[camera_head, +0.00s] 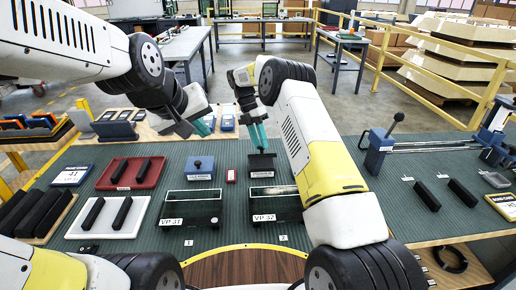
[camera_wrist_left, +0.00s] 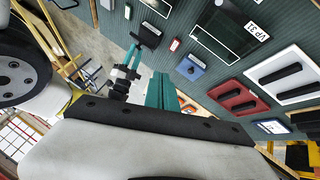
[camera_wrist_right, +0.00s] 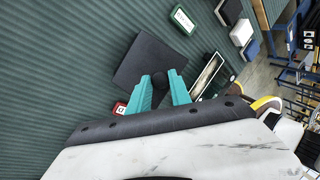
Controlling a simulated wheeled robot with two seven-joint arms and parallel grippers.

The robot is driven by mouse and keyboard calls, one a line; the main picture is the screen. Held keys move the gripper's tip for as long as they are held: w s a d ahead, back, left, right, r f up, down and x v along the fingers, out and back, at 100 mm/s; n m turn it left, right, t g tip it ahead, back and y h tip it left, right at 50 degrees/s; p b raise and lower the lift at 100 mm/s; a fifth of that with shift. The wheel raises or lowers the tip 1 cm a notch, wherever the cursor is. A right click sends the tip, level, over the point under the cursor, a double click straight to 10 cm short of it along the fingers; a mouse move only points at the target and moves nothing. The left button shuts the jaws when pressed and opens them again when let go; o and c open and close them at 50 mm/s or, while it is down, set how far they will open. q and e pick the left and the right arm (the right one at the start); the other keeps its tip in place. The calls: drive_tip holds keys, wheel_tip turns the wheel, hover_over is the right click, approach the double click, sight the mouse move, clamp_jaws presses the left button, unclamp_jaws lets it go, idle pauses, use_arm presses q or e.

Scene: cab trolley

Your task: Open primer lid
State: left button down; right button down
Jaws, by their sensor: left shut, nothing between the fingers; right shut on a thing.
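The primer container (camera_head: 262,174) is a dark box with a white label, behind the right tray marked VP. Its dark square lid (camera_head: 262,160) has a black ball knob (camera_wrist_right: 159,80). My right gripper (camera_head: 258,143) comes down from above and is shut on the knob; in the right wrist view its teal fingers (camera_wrist_right: 161,95) are on either side of it. I cannot tell whether the lid rests on the container or is raised. The lid also shows in the left wrist view (camera_wrist_left: 150,36). My left gripper (camera_head: 205,126) is shut and empty, above the bench's back edge.
A blue box with a knob (camera_head: 200,168) and a small red box (camera_head: 231,176) stand left of the container. Two VP trays (camera_head: 190,222) are in front. A red tray (camera_head: 112,186) and a white tray (camera_head: 75,231) hold black bars at left. The green mat has free room at right.

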use_arm(q)
drive_tip(key=w+d+f+n+t+h, duration=0.2)
drive_tip(key=w+d+f+n+t, duration=0.2)
drive_tip(key=w+d+f+n, duration=1.05)
drive_tip(key=s+f+n+y, duration=0.1)
drive_tip(key=f+n, duration=0.2)
drive_tip(key=n, duration=0.2)
drive_tip(key=s+d+f+n+t+y, duration=0.1)
drive_tip(key=s+f+n, duration=0.1)
drive_tip(key=f+n, duration=0.2)
drive_tip(key=s+f+n+t+y, duration=0.1)
drive_tip(key=s+f+n+y, duration=0.1)
drive_tip(key=n, duration=0.6)
drive_tip(key=shift+d+f, duration=0.4)
drive_tip(key=shift+f, duration=0.45)
drive_tip(key=shift+s+a+f+n+y, duration=0.25)
drive_tip(key=shift+s+n+y, duration=0.1)
drive_tip(key=shift+n, duration=0.3)
drive_tip(key=shift+w+f, duration=0.2)
drive_tip(key=shift+w, duration=0.2)
drive_tip(key=x, duration=0.8)
drive_tip(key=shift+w+a, duration=0.1)
drive_tip(key=shift+w, duration=0.15)
drive_tip(key=shift+w+r, duration=1.4)
drive_tip(key=shift+r, duration=0.15)
